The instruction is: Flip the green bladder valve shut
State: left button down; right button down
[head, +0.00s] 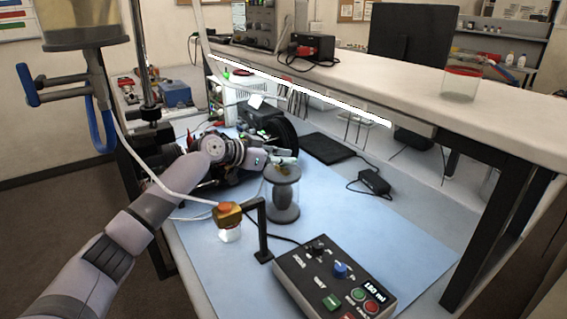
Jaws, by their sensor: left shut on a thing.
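My left arm reaches in from the left, and my left gripper (284,158) is at the cylinder's top, just above the fitting. Its fingers are shut on a small part there, which appears to be the green bladder valve. The fingers mostly hide the valve, so its lever position cannot be told. My right gripper is not in view.
A black control box (335,280) with knobs and buttons stands in front of the cylinder. A brass valve with a red top (228,212) on a black post is at its left. A black pad (327,147) lies behind. The mat (400,225) is clear at right.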

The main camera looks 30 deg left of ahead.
pick_arm(q)
jog(key=shift+f, duration=0.2)
jog(key=c, duration=1.6)
grip_release()
jog(key=shift+r, duration=0.1)
jog(key=v, duration=1.2)
